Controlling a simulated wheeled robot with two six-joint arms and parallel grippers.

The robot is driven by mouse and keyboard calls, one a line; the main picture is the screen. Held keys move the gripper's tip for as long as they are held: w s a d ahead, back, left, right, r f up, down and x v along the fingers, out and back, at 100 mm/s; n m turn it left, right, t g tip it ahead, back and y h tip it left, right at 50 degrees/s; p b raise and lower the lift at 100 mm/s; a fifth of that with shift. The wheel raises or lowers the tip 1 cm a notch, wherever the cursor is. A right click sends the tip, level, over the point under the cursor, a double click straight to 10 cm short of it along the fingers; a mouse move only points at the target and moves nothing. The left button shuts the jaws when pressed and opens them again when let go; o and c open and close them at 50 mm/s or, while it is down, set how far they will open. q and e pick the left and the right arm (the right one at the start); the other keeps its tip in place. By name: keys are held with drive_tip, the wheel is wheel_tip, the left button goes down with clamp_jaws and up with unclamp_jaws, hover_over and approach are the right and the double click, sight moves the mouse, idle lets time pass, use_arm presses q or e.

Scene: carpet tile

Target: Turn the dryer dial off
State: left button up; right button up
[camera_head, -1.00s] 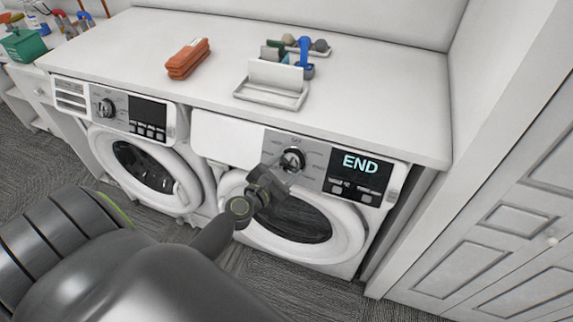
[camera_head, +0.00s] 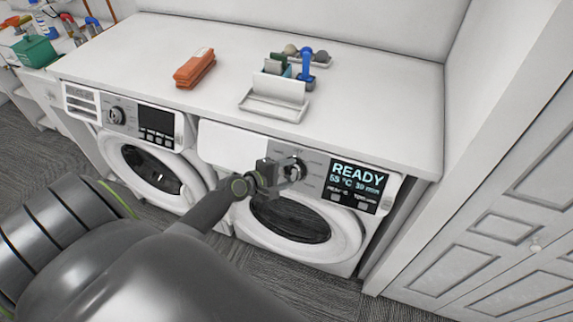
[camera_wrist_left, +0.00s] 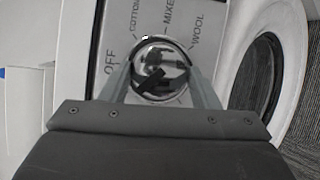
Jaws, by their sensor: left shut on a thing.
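The dryer (camera_head: 345,222) is the right-hand white front loader under the counter. Its display (camera_head: 356,185) is lit and reads READY, with a temperature and minutes below. The round silver dial (camera_head: 297,166) is left of the display. My left gripper (camera_head: 285,172) is shut on the dial. In the left wrist view the fingers (camera_wrist_left: 158,82) sit on both sides of the shiny dial (camera_wrist_left: 158,58). The labels OFF (camera_wrist_left: 110,61), COTTON, MIXED and WOOL show around it. Reflections obscure which label the dial points to. My right gripper is not in view.
A second machine (camera_head: 150,170) with its own dial stands to the left, its display dark. On the counter (camera_head: 385,105) are orange folded cloths (camera_head: 196,66) and a white tray (camera_head: 245,105) with small items. A white panelled cabinet (camera_head: 490,220) stands on the right.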

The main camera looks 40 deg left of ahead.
use_arm(q)
drive_tip(key=m+g+p, duration=0.1)
drive_tip(key=m+p, duration=0.1)
drive_tip(key=r+m+g+p, duration=0.1)
drive_tip(key=m+p, duration=0.1)
drive_tip(key=m, duration=0.1)
drive_tip(key=shift+w+d, duration=0.1)
drive_tip(key=shift+w, duration=0.05)
drive_tip(key=shift+f+m+g+y+p, duration=0.1)
drive_tip(key=shift+m+g+y+p, duration=0.5)
drive_tip(key=shift+m, duration=0.3)
drive_tip(key=shift+d+m+g+y+p, duration=0.1)
drive_tip(key=shift+m+g+y+p, duration=0.2)
drive_tip(key=shift+m, duration=0.5)
drive_tip(key=o, duration=1)
